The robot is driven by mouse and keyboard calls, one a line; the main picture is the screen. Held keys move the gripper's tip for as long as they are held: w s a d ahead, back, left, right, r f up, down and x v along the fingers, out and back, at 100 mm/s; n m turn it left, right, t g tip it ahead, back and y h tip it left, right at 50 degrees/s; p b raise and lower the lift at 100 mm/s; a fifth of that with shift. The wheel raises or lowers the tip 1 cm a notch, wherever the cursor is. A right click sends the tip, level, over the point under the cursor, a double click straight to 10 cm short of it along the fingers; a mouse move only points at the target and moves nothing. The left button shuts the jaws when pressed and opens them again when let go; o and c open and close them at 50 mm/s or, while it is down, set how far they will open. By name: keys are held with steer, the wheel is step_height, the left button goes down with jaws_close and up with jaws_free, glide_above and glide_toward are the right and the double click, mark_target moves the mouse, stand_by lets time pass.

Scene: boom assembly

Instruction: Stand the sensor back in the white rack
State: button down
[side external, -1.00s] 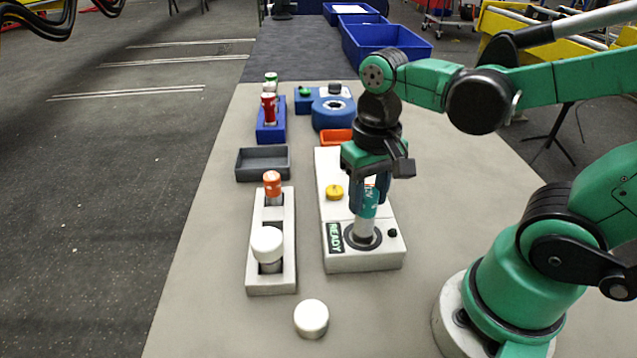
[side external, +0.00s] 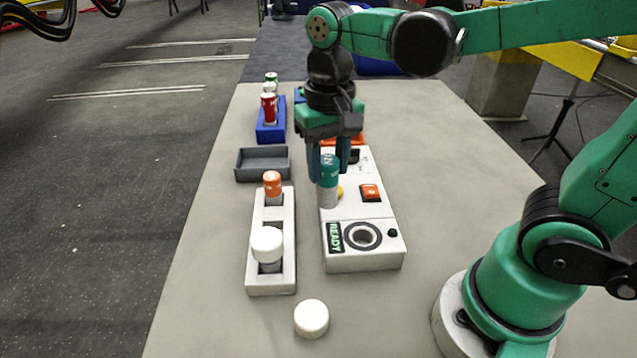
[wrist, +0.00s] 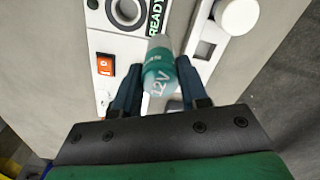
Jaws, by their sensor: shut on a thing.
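The sensor (side external: 328,184), a grey cylinder with a teal top marked 12V in the wrist view (wrist: 158,80), is between my gripper's fingers (side external: 332,170). My gripper is shut on it and holds it roughly upright above the white station (side external: 370,262), near its left edge. The white rack (side external: 256,279) stands left of the station. An orange-topped cylinder (side external: 272,184) is in its far slot and a white-capped one (side external: 267,243) in its near part. A dark square opening (wrist: 205,49) shows in the rack in the wrist view.
The station has an empty round socket (side external: 362,236), a READY sign (side external: 334,237) and an orange switch (side external: 370,193). A white round cap (side external: 311,318) lies on the table in front. A grey tray (side external: 262,163) and a blue rack (side external: 271,133) stand behind the white rack.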

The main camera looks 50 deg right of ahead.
steer(key=shift+w+a+f, duration=0.8)
steer(key=shift+w+f, duration=0.1)
steer(key=shift+w, duration=0.35)
steer(key=shift+w+a+f, duration=0.85)
steer(key=shift+w, duration=0.35)
steer(key=shift+w+a+f, duration=0.8)
steer(key=shift+w+f, duration=0.1)
steer(key=shift+w, duration=0.35)
steer(key=shift+f, duration=0.85)
steer(key=shift+f, duration=1)
steer(key=shift+c, duration=1.9)
jaws_free()
